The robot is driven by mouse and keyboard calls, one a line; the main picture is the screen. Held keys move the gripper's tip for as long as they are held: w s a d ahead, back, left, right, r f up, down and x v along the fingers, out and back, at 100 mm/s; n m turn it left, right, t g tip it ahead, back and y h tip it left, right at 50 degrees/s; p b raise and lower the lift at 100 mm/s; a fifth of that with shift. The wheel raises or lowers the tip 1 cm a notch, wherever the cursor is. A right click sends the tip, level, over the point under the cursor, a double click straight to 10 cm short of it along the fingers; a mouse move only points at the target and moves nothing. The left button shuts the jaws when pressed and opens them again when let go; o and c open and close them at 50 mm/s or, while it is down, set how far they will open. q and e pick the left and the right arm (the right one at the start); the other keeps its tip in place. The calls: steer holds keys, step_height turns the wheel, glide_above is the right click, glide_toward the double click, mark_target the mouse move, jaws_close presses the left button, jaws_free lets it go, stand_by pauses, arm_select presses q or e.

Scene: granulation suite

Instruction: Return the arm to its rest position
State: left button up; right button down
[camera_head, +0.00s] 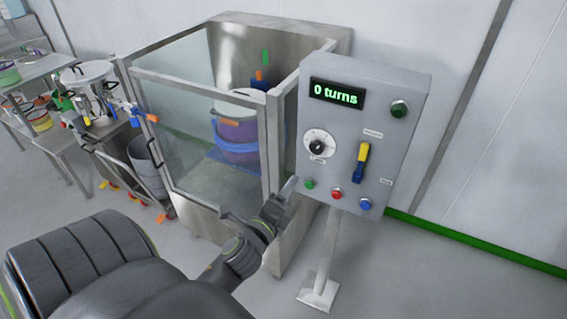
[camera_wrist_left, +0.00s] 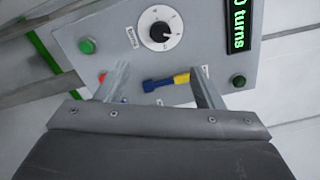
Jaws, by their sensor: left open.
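My left arm comes in from the lower left in the head view. Its gripper (camera_head: 258,203) is in front of the lower left of a grey control panel (camera_head: 341,118). In the left wrist view the gripper (camera_wrist_left: 160,82) is open, with nothing between its two fingers. The panel's yellow and blue lever (camera_wrist_left: 165,81) appears beyond the fingers; I cannot tell whether anything touches. The display (camera_head: 337,93) reads "0 turns". A dial (camera_head: 318,146) and green, red and blue buttons sit below it. My right gripper is not in view.
A glass and steel enclosure (camera_head: 190,150) stands left of the panel, with a purple and blue drum (camera_head: 237,132) inside. The panel's post stands on a base plate (camera_head: 318,293). A cart and bench with vessels are at far left. Floor at the lower right is clear.

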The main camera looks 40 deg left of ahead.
arm_select(q)
steer(key=shift+s, duration=0.35)
stand_by(0.3)
steer(key=s+a+f+n+g+h+b, duration=0.15)
steer(key=s+f+n+g, duration=0.3)
steer(key=f, duration=1.35)
steer(key=s+f+n+g+b, duration=0.3)
steer(key=f+n+g, duration=0.15)
steer(key=f, duration=1.35)
steer(key=s+d+f+n+g+b, duration=0.1)
steer(key=s+f+n+g, duration=0.1)
steer(key=s+f, duration=0.6)
steer(key=s+d+f+n+g+h+b, duration=0.1)
steer(key=s+f+n, duration=0.4)
steer(key=s, duration=0.5)
steer(key=s+d+f+n+g+b, duration=0.1)
steer(key=s+d+f+n+g, duration=0.2)
steer(key=s+f, duration=0.7)
steer(key=shift+f+n+g, duration=0.35)
steer(key=shift+n+g, duration=0.25)
steer(key=shift+g, duration=0.1)
steer(key=shift+h, duration=0.25)
